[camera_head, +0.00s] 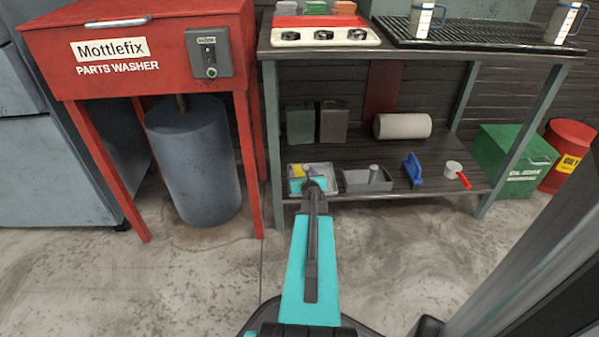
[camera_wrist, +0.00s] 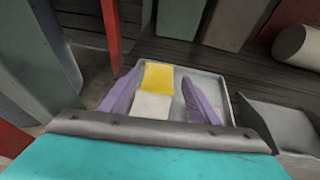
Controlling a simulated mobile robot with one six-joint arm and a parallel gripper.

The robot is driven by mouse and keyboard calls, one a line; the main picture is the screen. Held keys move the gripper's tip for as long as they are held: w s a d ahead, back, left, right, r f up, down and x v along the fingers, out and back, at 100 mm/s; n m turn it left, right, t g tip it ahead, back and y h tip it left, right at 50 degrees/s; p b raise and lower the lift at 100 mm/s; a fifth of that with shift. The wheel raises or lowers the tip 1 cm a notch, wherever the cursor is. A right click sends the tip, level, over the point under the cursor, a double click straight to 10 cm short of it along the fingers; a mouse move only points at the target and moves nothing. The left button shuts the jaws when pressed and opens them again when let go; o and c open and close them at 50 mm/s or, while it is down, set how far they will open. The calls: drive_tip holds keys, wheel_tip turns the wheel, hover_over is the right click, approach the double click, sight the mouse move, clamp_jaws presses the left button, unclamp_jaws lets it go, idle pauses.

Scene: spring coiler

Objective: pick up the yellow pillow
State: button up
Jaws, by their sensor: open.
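The yellow pillow (camera_wrist: 158,76) is a small flat yellow square in a grey tray (camera_wrist: 205,76) on the lower shelf, seen between my fingers in the wrist view. A whitish square (camera_wrist: 152,106) lies in the same tray, on the near side of it. In the head view a bit of the yellow pillow (camera_head: 296,171) shows at the tray's left, partly hidden by my arm. My gripper (camera_wrist: 160,92) is open and empty, with its two purple fingers apart on either side of the squares. I cannot tell the height of the fingertips above the tray.
A second grey tray (camera_head: 367,181) stands right of the first. Farther right are a blue tool (camera_head: 413,170) and a white scoop with a red handle (camera_head: 456,173). The bench top (camera_head: 440,52) overhangs the shelf.

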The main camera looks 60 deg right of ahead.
sight(300, 169)
drive_tip(key=shift+b+x, duration=0.6)
drive_tip(key=shift+x, duration=2)
drive_tip(key=shift+f, duration=0.1)
drive_tip(key=c, duration=0.8)
